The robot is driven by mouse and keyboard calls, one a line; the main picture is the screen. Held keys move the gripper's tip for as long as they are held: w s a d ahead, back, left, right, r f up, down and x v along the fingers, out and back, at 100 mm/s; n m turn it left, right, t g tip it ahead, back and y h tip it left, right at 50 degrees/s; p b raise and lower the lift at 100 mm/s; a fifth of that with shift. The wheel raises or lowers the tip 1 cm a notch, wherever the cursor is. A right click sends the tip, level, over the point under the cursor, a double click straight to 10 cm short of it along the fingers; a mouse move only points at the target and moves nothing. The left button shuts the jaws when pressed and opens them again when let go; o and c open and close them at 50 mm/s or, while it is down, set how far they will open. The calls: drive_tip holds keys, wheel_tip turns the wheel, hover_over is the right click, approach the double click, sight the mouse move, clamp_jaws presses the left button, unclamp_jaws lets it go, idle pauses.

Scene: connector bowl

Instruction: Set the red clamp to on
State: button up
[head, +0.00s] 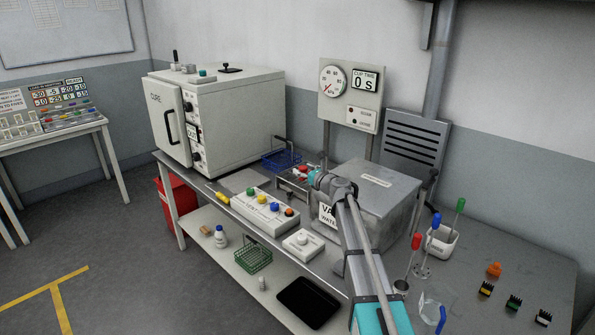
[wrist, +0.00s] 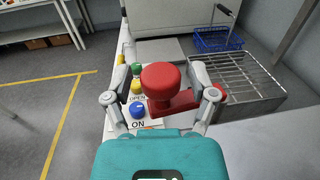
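The red clamp (wrist: 163,90) is in the middle of the wrist view, with a round red knob on a red arm stretching right. In the head view the red clamp (head: 302,169) shows only in small part beside my gripper (head: 312,176). In the wrist view my gripper (wrist: 160,97) is open, one finger on each side of the knob. A gap shows at the left finger; the right finger overlaps the arm's end, and I cannot tell whether they touch. An "ON" label (wrist: 138,125) shows in front of the knob; an "OPEN" label is partly hidden behind it.
A panel (head: 264,213) with several coloured knobs stands left of my gripper. A wire rack (wrist: 228,76) and a blue basket (wrist: 217,38) lie behind the clamp. A metal vat (head: 372,200) stands close on the right. The white oven (head: 235,115) is at the back left.

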idle(0.4)
drive_tip(key=v, duration=1.2)
drive_tip(key=shift+c, duration=0.2)
